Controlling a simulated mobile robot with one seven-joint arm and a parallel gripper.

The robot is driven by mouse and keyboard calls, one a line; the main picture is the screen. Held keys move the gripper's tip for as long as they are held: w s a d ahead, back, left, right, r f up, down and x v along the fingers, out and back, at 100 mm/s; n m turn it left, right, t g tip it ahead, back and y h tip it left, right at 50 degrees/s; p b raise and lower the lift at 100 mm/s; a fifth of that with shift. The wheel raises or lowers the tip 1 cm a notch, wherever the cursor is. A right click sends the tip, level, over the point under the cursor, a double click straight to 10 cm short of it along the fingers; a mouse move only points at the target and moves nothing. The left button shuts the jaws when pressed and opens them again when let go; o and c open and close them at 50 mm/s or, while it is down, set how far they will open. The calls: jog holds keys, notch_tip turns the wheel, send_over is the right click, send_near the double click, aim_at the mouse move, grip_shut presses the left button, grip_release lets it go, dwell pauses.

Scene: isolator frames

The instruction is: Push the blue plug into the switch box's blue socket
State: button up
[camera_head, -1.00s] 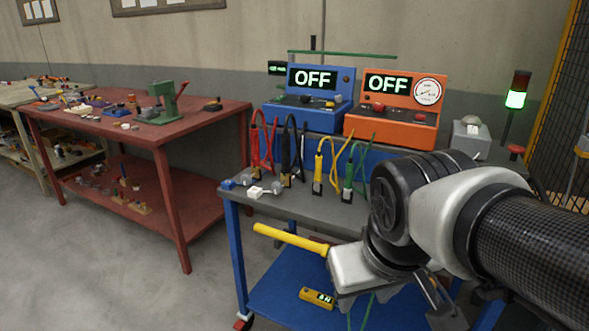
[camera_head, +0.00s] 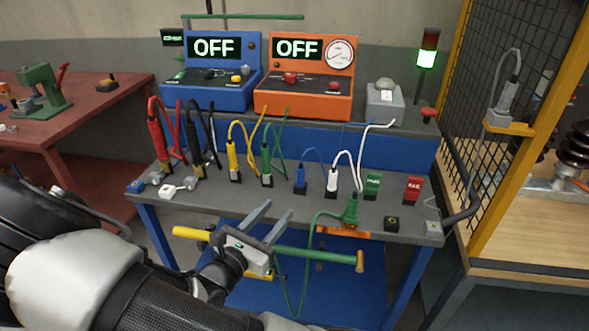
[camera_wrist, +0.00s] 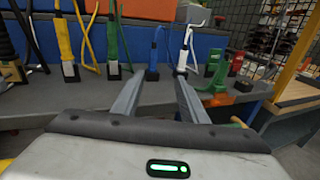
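My gripper (camera_head: 280,209) is open, with nothing between its fingers. It is over the front edge of the grey bench top, short of the row of plugs. The blue plug (camera_head: 300,178) stands upright on a small dark base, a thin blue cable arching from its top. In the wrist view, the blue plug (camera_wrist: 153,62) is beyond my fingertips (camera_wrist: 160,82), a little left of centre between them and clear of them. I cannot make out a blue socket. The grey box with a domed top (camera_head: 384,108) at the bench's back right may be the switch box.
A white plug (camera_head: 332,180) stands close right of the blue plug; green (camera_head: 266,165) and yellow (camera_head: 232,160) plugs stand left. A green plug-like piece (camera_head: 351,210) sits at the front edge. Blue (camera_head: 213,80) and orange (camera_head: 303,82) OFF consoles stand behind. A mesh fence (camera_head: 500,110) borders the right.

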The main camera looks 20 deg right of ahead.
aim_at(299, 175)
jog(key=shift+n+t, duration=0.4)
jog(key=shift+n, duration=0.1)
jog(key=x, duration=0.4)
jog(key=b+x, duration=0.1)
jog(key=x, duration=0.2)
jog(key=w+b+x, duration=0.1)
jog(key=x, duration=0.3)
jog(key=shift+w+a+f, duration=0.1)
jog(key=shift+w+f, duration=0.1)
jog(key=shift+f, duration=0.05)
jog(key=b+x, duration=0.2)
jog(key=x, duration=0.3)
jog(key=shift+w+d+r, duration=0.2)
jog(key=shift+d, duration=0.05)
grip_shut()
